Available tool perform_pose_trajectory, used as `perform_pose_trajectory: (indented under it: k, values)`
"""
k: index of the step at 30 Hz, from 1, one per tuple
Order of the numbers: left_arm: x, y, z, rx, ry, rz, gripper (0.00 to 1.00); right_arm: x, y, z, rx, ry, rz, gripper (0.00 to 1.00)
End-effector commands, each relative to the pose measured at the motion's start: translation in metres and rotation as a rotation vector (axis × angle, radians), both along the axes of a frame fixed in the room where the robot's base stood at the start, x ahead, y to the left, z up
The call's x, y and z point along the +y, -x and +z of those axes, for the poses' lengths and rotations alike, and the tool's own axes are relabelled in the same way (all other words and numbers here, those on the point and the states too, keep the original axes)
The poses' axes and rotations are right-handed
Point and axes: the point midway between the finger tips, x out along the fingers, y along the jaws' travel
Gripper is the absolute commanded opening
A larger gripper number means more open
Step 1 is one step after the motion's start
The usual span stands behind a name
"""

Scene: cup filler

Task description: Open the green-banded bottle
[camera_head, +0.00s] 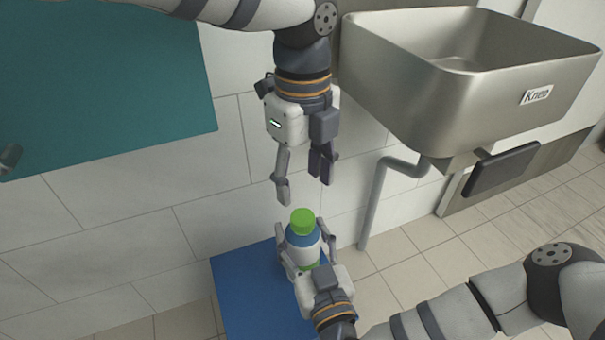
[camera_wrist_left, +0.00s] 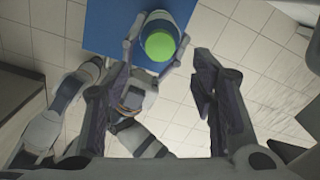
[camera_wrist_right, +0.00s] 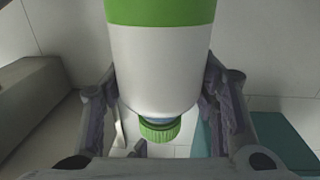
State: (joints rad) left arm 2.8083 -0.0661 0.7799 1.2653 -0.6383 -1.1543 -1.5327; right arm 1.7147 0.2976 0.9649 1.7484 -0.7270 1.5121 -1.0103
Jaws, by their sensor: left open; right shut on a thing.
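The bottle (camera_head: 303,243) has a green cap (camera_head: 303,221) and a white and blue body, and stands roughly upright. In the right wrist view its white body (camera_wrist_right: 160,70) shows a green band (camera_wrist_right: 160,11), and the green cap (camera_wrist_right: 160,131) is on it. My right gripper (camera_head: 307,246) is shut on the bottle's body from the front. My left gripper (camera_head: 305,194) is open and empty, pointing down above the cap, apart from it. In the left wrist view the cap (camera_wrist_left: 159,46) lies beyond the open fingers, above the middle of the picture.
A blue surface (camera_head: 236,290) lies below the bottle. A steel sink (camera_head: 420,90) with a pipe (camera_head: 374,205) under it stands at the right, close to my left gripper. A teal panel (camera_head: 100,90) is on the tiled wall at the left. Tiled floor (camera_head: 420,260) shows at right.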

Motion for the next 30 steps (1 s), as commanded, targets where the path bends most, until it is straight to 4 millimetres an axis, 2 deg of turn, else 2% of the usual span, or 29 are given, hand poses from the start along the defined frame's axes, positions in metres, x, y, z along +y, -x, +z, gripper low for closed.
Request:
perform_pose_trajectory:
  k: [3,7,19,24,30]
  values:
    - [0.0,-0.001,0.0,-0.002,-0.001,-0.228,0.52,0.0,0.0,-0.001,0.001,0.003,-0.001,0.0]
    - [0.0,0.0,-0.002,-0.001,-0.002,-0.348,0.52,0.0,0.0,-0.001,0.001,0.003,-0.001,0.0]
    - [0.0,0.0,-0.07,0.001,-0.001,-0.365,0.52,0.0,0.0,-0.001,0.001,0.003,-0.001,0.0]
    - [0.0,0.0,-0.08,-0.001,0.0,-0.364,0.52,0.0,0.0,-0.001,0.001,0.003,-0.001,0.0]
    - [0.0,-0.001,-0.08,-0.002,-0.001,-0.364,0.52,0.0,0.0,-0.001,0.001,0.003,-0.001,0.0]
